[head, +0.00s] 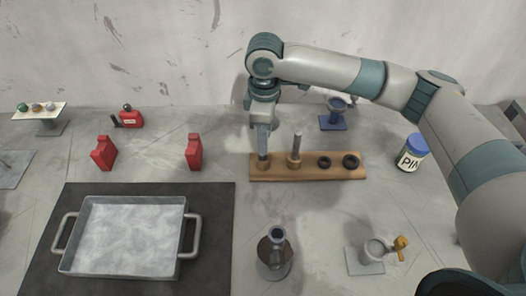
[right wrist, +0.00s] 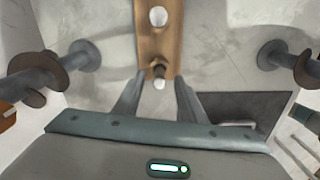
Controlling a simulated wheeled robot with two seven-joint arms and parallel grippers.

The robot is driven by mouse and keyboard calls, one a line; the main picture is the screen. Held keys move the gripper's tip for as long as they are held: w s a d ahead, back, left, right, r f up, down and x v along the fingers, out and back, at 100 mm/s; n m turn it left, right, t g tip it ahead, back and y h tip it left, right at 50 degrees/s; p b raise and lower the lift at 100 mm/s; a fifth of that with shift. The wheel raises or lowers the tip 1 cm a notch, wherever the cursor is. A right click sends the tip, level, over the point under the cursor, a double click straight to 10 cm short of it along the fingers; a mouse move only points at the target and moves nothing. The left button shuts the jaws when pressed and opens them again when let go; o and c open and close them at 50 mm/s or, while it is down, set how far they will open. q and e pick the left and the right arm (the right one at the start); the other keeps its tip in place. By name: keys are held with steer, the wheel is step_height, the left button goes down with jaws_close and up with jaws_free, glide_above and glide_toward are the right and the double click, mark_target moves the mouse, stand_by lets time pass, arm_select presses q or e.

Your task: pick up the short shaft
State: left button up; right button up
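A wooden board (head: 310,173) stands on the table with two upright grey shafts and two dark rings. The short shaft (head: 263,164) stands at the board's left end, mostly hidden by my right gripper (head: 264,148). The right gripper points straight down over it. In the right wrist view the short shaft (right wrist: 159,79) shows between the two spread fingertips, with a gap on each side. The right gripper is open and empty. A taller shaft (head: 297,146) stands just to the right. My left gripper is not in view.
A grey tray (head: 190,233) sits on a dark mat at front left. Red bottles (head: 194,151) stand behind it. A dark funnel-like stand (head: 274,253) and a holder with a yellow knob (head: 372,255) are in front. A blue-lidded jar (head: 412,153) stands right of the board.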

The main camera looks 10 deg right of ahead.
steer(key=shift+f, duration=0.15)
steer(key=shift+f+p, duration=0.25)
steer(key=shift+p, duration=0.1)
steer(key=shift+a+f+p, duration=0.15)
steer(key=shift+f+p, duration=0.6)
steer(key=shift+f, duration=1.5)
steer(key=shift+w, duration=0.1)
jaws_close()
